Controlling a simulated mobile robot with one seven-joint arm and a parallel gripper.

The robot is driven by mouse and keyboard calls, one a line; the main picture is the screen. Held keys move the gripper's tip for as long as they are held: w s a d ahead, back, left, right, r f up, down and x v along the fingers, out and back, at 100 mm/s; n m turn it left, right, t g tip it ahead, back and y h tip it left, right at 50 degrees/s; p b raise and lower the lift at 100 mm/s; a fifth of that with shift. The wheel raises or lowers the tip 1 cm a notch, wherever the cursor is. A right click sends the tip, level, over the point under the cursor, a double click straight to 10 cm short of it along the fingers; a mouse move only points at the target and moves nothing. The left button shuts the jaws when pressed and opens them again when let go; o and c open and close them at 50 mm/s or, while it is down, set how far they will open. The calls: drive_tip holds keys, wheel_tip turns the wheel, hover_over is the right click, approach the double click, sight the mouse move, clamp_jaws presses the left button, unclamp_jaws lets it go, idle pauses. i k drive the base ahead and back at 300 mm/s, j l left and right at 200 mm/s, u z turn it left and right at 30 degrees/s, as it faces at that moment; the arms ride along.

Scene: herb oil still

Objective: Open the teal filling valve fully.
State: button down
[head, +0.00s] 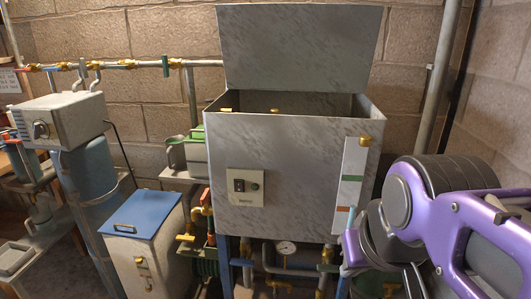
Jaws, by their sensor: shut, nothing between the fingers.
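A small teal handle (166,66) stands upright across the horizontal pipe on the back wall, at upper left. Another small teal-green handle (326,268) lies roughly level among the pipes under the grey tank. I cannot tell which of them is the filling valve, or how far either is turned. The open grey tank (290,190) fills the middle, with its lid raised. My purple arm reaches in from the right and covers the area right of the tank.
A blue-lidded box (143,216) stands at front left, beside a blue cylinder (90,170). A round gauge (286,248) sits below the tank. A light blue upright part (354,248) is close to my arm. Pipes crowd the space under the tank.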

sight(166, 65)
drive_tip(key=k, duration=0.75)
drive_tip(key=k+z, duration=0.3)
drive_tip(key=k+l+z, duration=0.1)
drive_tip(key=z, duration=0.2)
drive_tip(key=j+z, duration=0.15)
drive_tip(key=z, duration=0.25)
drive_tip(key=j+z, duration=0.15)
drive_tip(key=z, duration=0.3)
drive_tip(key=j, duration=1.3)
drive_tip(key=k+j, duration=0.1)
drive_tip(key=j, duration=1.2)
